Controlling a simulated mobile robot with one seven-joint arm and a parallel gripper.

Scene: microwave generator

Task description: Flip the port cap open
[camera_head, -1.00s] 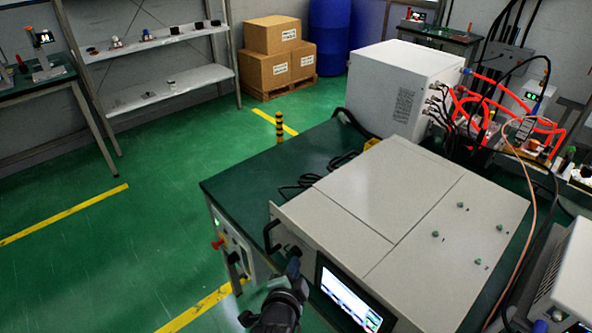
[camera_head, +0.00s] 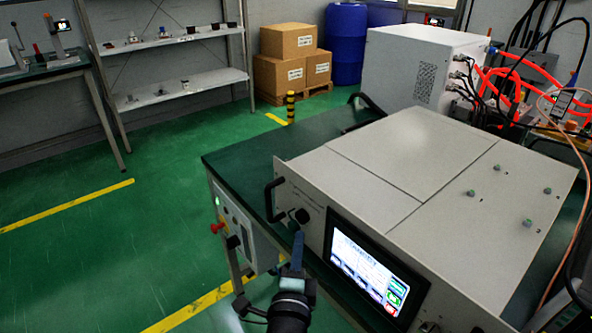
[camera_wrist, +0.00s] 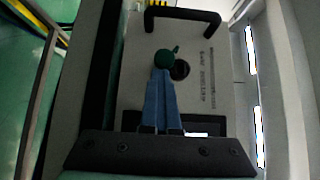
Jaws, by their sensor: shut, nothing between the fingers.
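The microwave generator (camera_head: 400,170) is a wide light-grey box with a screen on its front. In the wrist view, a round dark green piece with a small tab, seemingly the port cap (camera_wrist: 163,57), stands at the front panel, left of a round black port (camera_wrist: 180,69). In the head view, dark round fittings (camera_head: 301,216) show beside the handle, but cap and port cannot be told apart. My gripper (camera_wrist: 163,72) has blue fingers, shut and empty, with tips just below the green piece; contact cannot be told. In the head view my gripper (camera_head: 298,236) is just before the panel.
A black handle (camera_head: 270,200) stands left of the fittings, and the lit touchscreen (camera_head: 368,272) to the right. The green bench (camera_head: 235,155) has a side panel with a red knob (camera_head: 217,227). A white box (camera_head: 415,75) with cables stands behind. Floor at left is clear.

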